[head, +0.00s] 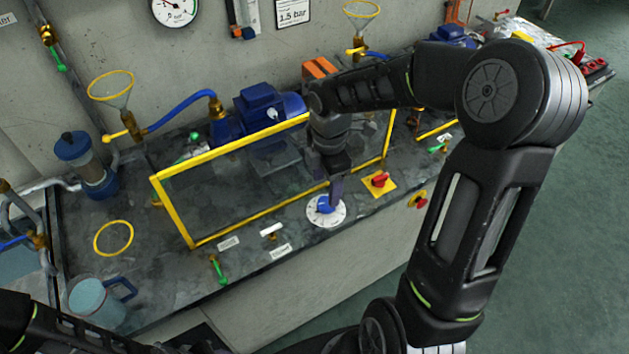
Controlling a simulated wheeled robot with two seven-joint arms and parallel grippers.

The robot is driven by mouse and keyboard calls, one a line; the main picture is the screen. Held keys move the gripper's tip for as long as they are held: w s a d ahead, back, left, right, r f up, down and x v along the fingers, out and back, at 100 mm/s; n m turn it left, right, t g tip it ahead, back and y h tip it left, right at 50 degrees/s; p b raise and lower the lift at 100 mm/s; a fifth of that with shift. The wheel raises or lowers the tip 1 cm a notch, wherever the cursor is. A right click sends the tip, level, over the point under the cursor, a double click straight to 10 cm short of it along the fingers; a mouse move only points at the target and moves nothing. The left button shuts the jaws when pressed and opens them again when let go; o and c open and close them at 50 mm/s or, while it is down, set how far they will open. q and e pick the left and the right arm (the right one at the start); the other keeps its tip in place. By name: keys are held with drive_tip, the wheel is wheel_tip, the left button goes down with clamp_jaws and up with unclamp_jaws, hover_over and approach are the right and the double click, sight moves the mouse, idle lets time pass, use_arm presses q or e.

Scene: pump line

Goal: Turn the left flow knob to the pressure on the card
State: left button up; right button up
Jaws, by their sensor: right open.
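A blue flow knob (325,204) sits on a round white dial (337,217) at the bench front, right of the yellow-framed guard. My right gripper (331,193) points down right at the knob; its jaws are open, and I cannot tell whether they touch it. The card (293,12) on the back wall reads 1.5 bar. A round pressure gauge (175,9) marked bar is on the wall to its left, cut off by the top edge; its needle reading is not clear. My left arm shows at the bottom left, but its gripper is out of view.
A clear guard with a yellow frame (170,205) stands left of the knob, before a blue pump (262,108). A red switch on a yellow plate (378,183) is close on the right. A jug (92,301) stands front left.

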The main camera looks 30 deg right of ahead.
sight(326, 202)
drive_tip(key=shift+w+d+r, duration=0.3)
drive_tip(key=shift+w+r, duration=0.1)
drive_tip(key=shift+w, duration=0.1)
drive_tip(key=shift+s+r, duration=0.1)
drive_tip(key=shift+s, duration=0.25)
drive_tip(key=shift+w+f, duration=0.15)
drive_tip(key=shift+f, duration=0.15)
wheel_tip(326, 202, down, 7)
drive_tip(key=shift+f+p, duration=0.2)
drive_tip(key=shift+p, duration=0.1)
use_arm(q)
drive_tip(key=shift+w+r, duration=0.3)
use_arm(e)
drive_tip(key=shift+c, duration=0.2)
